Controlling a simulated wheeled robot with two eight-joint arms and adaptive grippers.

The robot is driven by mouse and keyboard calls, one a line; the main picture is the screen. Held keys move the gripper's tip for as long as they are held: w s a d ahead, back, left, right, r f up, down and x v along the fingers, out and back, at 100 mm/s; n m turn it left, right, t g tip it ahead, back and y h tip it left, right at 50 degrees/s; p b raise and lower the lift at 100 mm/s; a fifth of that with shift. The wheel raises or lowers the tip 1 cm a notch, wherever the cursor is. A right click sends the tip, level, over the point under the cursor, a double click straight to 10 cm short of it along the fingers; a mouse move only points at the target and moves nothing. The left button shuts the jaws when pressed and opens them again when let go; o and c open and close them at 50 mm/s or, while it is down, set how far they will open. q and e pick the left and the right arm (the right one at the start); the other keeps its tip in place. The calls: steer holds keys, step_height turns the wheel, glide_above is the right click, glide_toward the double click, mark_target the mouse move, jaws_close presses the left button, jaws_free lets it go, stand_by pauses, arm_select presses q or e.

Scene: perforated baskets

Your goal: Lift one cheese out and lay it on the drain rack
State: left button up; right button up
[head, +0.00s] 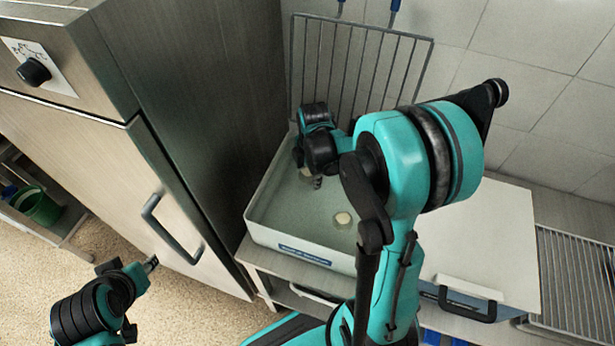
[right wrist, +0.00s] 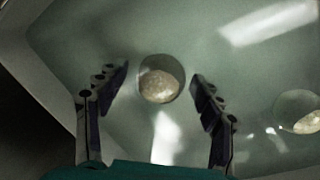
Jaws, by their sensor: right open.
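A round pale cheese (right wrist: 160,84) lies in the liquid of the white basin (head: 303,241). In the right wrist view it sits between the spread fingers of my right gripper (right wrist: 161,77); neither finger visibly touches it. A second cheese (right wrist: 305,121) lies to the right in that view. In the head view one cheese (head: 343,218) shows clear of the gripper. My right gripper (head: 316,180) is open and points down into the basin, partly hidden by its arm. A wire rack (head: 578,285), which looks like the drain rack, lies at the far right. My left gripper (head: 151,264) is low at left, its jaws unclear.
An upright wire grid (head: 360,65) stands behind the basin against the tiled wall. A steel cabinet (head: 110,150) stands close on the left. A green bucket (head: 38,206) is on a low shelf.

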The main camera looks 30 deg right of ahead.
steer(key=c, duration=1.3)
steer(key=shift+r, duration=0.1)
